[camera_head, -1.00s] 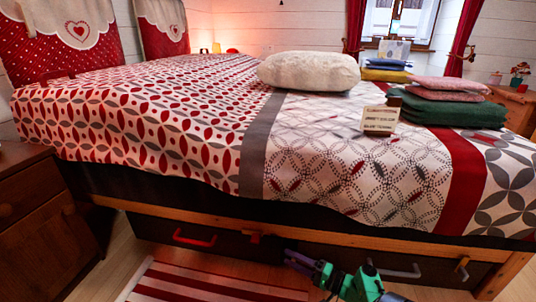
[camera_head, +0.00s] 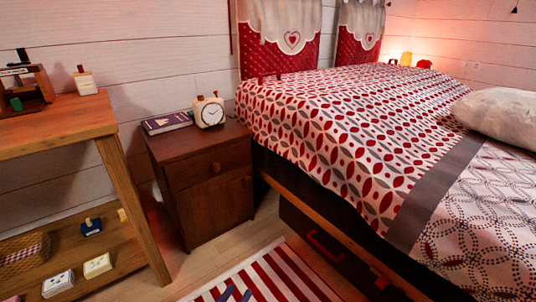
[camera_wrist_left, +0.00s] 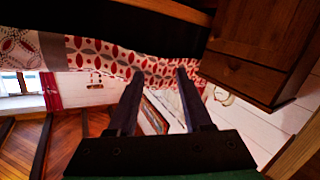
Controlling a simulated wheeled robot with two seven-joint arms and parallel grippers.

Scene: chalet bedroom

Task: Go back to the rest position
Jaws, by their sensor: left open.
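My left gripper (camera_head: 236,295) shows only as dark fingertips at the bottom edge of the head view, over the red-and-white striped rug (camera_head: 275,272). In the left wrist view my left gripper (camera_wrist_left: 158,76) has its two dark fingers apart, with nothing held between them. The bed's patterned cover and the wooden cabinet show beyond the fingers there, tilted. My right gripper is not in view.
The bed (camera_head: 340,130) fills the right side, with a pillow (camera_head: 505,115) on it. A brown nightstand (camera_head: 208,190) bears a clock (camera_head: 208,110) and a book (camera_head: 166,122). A wooden shelf table (camera_head: 60,125) stands at left. Floor shows between them.

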